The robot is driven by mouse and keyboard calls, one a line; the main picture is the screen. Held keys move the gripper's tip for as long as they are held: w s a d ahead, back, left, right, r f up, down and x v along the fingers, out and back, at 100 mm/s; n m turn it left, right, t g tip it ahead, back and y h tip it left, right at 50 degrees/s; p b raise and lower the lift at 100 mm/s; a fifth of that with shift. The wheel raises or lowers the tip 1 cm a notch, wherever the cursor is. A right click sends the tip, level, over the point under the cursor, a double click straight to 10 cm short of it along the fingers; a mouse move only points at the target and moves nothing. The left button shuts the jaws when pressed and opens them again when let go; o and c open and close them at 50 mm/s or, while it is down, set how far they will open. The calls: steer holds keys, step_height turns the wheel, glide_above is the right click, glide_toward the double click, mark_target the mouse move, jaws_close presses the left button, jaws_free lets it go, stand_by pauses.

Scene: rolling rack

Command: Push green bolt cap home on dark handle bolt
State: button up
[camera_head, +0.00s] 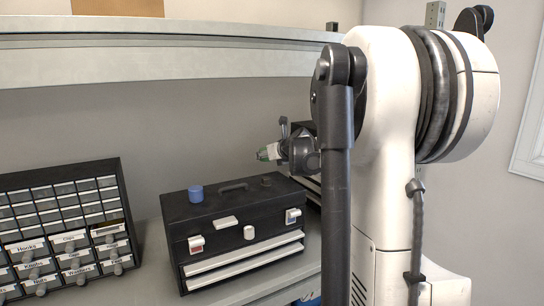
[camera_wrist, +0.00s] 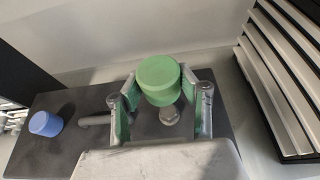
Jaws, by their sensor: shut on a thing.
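My gripper (camera_head: 270,152) hangs above the right part of the black toolbox (camera_head: 190,224), apart from its lid. It is shut on a green round cap (camera_wrist: 158,72), with one finger on each side. The green cap shows only as a small patch (camera_head: 263,154) in the head view. Below it, a dark bolt (camera_head: 266,181) stands up on the lid, right of the handle (camera_head: 233,187). In the wrist view, a grey rounded end (camera_wrist: 169,116) shows just below the cap; I cannot tell whether it is that bolt. A blue cap (camera_head: 196,194) sits on the lid's left part.
A labelled drawer cabinet (camera_head: 65,232) stands left of the toolbox on the grey shelf. An upper shelf (camera_head: 160,65) runs across above. In the wrist view, a stack of slatted drawers (camera_wrist: 280,75) stands close on the right. The space above the lid's left half is clear.

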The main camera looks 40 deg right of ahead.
mark_target(267, 179)
steer(key=shift+f, duration=0.1)
steer(key=shift+s+f+b, duration=0.1)
steer(key=shift+f+b, duration=2.1)
steer(key=shift+f, duration=0.5)
steer(key=shift+f+b, duration=1.45)
steer(key=shift+f, duration=0.45)
steer(key=o, duration=1)
steer(key=shift+s, duration=0.1)
steer(key=v, duration=1.1)
steer(key=shift+s+a+r, duration=0.1)
steer(key=shift+s+r, duration=0.1)
steer(key=shift+s, duration=0.15)
